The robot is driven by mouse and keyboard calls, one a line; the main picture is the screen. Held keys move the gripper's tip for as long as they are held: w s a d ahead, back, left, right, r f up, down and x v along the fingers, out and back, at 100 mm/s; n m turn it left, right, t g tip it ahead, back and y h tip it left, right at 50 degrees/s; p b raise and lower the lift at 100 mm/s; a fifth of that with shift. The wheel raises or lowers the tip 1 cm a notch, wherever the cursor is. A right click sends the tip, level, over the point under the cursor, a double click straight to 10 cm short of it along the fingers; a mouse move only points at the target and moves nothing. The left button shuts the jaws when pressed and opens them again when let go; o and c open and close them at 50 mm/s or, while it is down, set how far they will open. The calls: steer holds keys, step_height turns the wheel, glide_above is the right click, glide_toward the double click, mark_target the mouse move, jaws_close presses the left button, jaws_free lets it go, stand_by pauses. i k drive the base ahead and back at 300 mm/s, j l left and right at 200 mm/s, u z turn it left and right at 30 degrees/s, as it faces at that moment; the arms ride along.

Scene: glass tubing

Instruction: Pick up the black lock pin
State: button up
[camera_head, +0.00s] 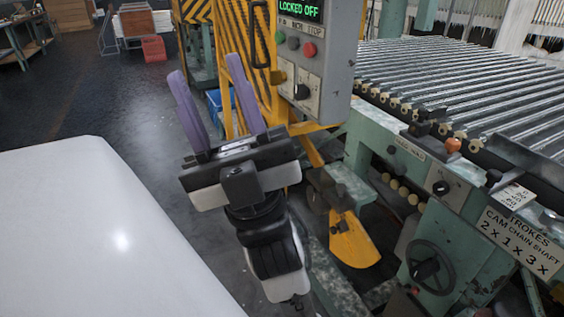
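My gripper (205,66) points up and away from me, left of the grey control box. Its two purple fingers stand apart with nothing between them. I cannot tell for certain which part is the black lock pin. Small black parts show on the green machine: a black piece (421,129) on its top edge, a black knob (494,177) further right, and a round black knob (440,188) on its side plate. My gripper is apart from all of these.
A metal roller bed (460,85) fills the right. A yellow guard (250,50) stands behind my gripper. A yellow pedal (353,242) and a black handwheel (425,270) sit low. A smooth white surface (80,230) fills the lower left. Dark floor lies open at upper left.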

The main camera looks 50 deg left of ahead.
mark_target(341, 189)
steer(key=l+u, duration=0.1)
steer(key=u, duration=1.2)
steer(key=l, duration=0.4)
steer(key=k+l+u, duration=0.1)
steer(key=l, duration=0.25)
steer(key=k+l, duration=0.1)
steer(key=l, duration=0.3)
steer(key=i+j+z, duration=0.2)
steer(key=j, duration=0.25)
steer(key=j+z, duration=0.2)
steer(key=j, duration=0.25)
steer(key=z, duration=0.9)
steer(key=i+j, duration=0.1)
steer(key=j, duration=0.3)
steer(key=i+j, duration=0.1)
steer(key=j, duration=0.3)
steer(key=i+j, duration=0.1)
steer(key=j, duration=0.3)
